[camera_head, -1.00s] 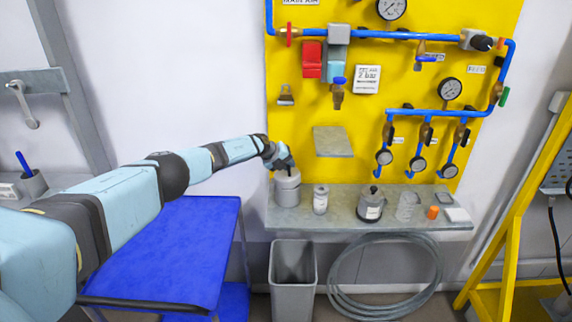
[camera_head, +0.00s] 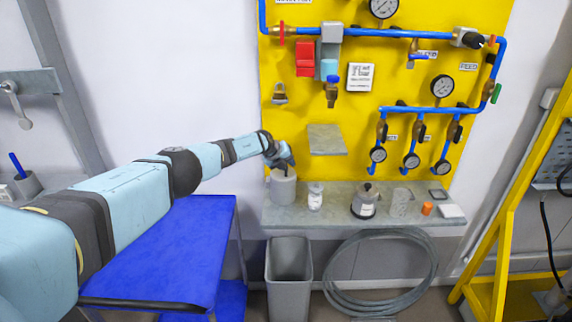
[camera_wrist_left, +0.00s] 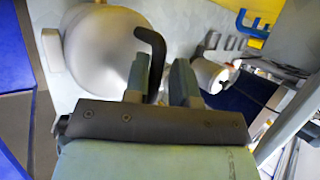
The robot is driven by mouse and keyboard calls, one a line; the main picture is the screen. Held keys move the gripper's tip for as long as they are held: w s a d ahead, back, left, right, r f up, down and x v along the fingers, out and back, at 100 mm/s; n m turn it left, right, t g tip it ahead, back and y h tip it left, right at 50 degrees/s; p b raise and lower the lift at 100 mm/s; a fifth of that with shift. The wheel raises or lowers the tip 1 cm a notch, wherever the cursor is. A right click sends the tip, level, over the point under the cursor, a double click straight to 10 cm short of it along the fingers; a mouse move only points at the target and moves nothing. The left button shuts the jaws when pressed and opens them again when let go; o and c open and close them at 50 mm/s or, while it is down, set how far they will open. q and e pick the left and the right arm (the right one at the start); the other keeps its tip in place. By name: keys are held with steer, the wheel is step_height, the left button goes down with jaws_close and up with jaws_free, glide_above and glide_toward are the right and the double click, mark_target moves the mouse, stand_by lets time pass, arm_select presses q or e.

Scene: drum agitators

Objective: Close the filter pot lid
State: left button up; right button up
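The filter pot (camera_head: 283,190) is a grey cylinder at the left end of the wall shelf. My left gripper (camera_head: 284,162) is just above its top and hides part of it. In the left wrist view, a large smooth grey rounded surface (camera_wrist_left: 98,50), apparently the pot's lid, lies left of the fingers. A black bent handle (camera_wrist_left: 150,42) comes down between the two fingertips (camera_wrist_left: 160,75). The fingers stand apart with a gap beside the handle, so the gripper looks open around it. I cannot tell the lid's exact tilt. My right gripper is not in view.
The shelf (camera_head: 330,216) also holds a small white jar (camera_head: 315,198), a grey pot with a black knob (camera_head: 365,202), a clear beaker (camera_head: 400,202) and an orange cap (camera_head: 427,208). A bin (camera_head: 289,275) stands below. A blue table (camera_head: 180,250) is under my left arm.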

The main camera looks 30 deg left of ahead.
mark_target(278, 175)
arm_select(q)
steer(key=shift+a, duration=0.1)
stand_by(0.3)
steer(key=shift+s+a+r+p, duration=0.1)
steer(key=shift+r+p, duration=0.2)
steer(key=shift+p, duration=0.2)
steer(key=p+v, duration=0.3)
steer(key=v, duration=0.2)
steer(key=shift+s, duration=0.15)
steer(key=v, duration=0.8)
steer(key=shift+f, duration=0.15)
